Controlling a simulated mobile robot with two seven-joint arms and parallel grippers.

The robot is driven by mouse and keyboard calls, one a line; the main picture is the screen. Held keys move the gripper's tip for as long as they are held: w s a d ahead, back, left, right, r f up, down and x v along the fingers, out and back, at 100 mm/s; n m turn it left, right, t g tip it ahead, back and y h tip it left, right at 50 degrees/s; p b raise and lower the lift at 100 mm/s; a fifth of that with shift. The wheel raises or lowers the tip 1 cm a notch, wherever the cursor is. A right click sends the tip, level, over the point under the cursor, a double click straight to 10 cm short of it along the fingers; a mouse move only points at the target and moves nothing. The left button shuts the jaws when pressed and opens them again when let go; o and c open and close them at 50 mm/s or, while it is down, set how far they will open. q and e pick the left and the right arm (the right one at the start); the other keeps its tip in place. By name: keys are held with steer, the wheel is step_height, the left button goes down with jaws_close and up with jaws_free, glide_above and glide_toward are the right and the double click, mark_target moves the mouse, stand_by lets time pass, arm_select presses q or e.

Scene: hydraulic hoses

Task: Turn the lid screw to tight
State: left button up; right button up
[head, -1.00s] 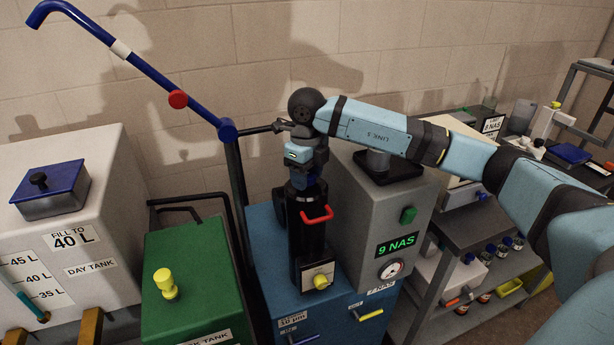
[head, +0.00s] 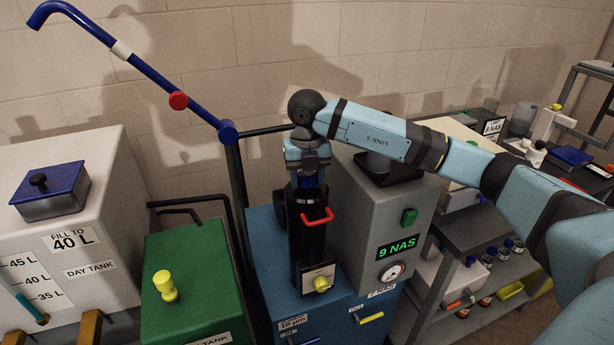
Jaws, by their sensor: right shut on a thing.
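The black filter housing (head: 308,240) stands upright on the blue cabinet (head: 268,250), with a red handle (head: 317,217) and a yellow knob (head: 321,284) on its front. My right gripper (head: 307,181) points down at the top of this housing, its arm coming in from the right. It is shut on the lid screw, which is mostly hidden under the gripper and wrist. I cannot make out the screw's own turn position. My left gripper is not in view.
A grey unit (head: 352,235) reading 9 NAS stands close on the right of the housing. A green tank (head: 190,270) and a white day tank (head: 100,220) are on the left. A blue pipe arm (head: 150,75) rises behind. A shelf with bottles (head: 488,255) is at right.

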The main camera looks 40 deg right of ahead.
mark_target(307, 175)
stand_by(0.4)
steer(key=o, duration=0.9)
step_height(307, 175, up, 14)
steer(key=shift+f, duration=0.1)
stand_by(0.4)
